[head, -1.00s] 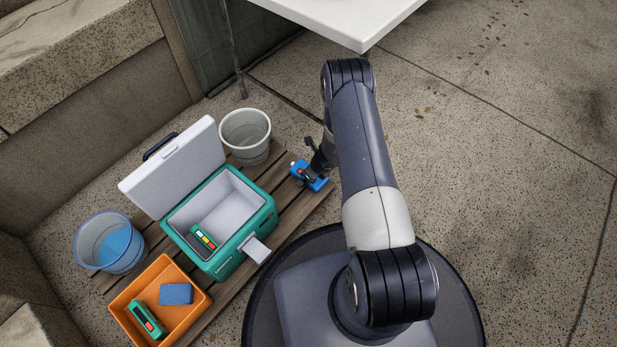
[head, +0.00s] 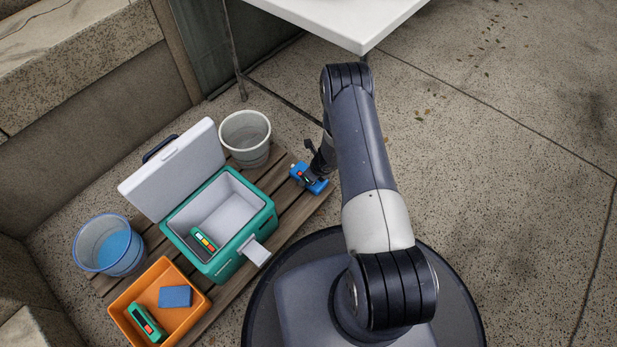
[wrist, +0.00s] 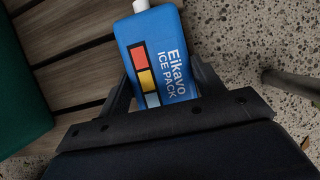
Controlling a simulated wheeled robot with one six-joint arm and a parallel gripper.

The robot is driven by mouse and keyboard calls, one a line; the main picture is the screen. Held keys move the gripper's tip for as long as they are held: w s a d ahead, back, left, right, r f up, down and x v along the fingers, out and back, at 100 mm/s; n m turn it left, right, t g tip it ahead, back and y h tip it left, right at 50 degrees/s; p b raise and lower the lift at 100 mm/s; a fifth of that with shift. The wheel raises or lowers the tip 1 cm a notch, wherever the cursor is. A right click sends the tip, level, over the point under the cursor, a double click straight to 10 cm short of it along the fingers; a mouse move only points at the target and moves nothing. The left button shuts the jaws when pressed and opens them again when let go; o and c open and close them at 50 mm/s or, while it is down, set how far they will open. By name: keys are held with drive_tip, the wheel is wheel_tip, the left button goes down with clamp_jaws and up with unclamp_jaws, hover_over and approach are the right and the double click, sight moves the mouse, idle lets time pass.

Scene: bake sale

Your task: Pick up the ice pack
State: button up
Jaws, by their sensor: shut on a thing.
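The ice pack (wrist: 160,58) is a blue block with a white cap, printed "Eikavo ICE PACK" with red, yellow and pale blue squares. In the head view the ice pack (head: 318,186) is at the right end of the wooden slatted pallet, right of the green cooler. My gripper (wrist: 160,90) is shut on it, with a black finger along each side. In the head view my gripper (head: 309,178) is partly hidden by the ice pack and my arm. I cannot tell whether the pack still touches the slats.
The open green cooler (head: 232,262) holds a green pack with coloured squares (head: 203,240). An orange bin (head: 150,278) holds a blue block (head: 175,296) and a green item (head: 149,322). A blue bucket (head: 90,243), a grey bucket (head: 240,130) and a white table (head: 350,22) stand nearby.

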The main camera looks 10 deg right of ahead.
wheel_tip(320, 180, up, 10)
drive_tip(key=p, duration=0.5)
idle(0.5)
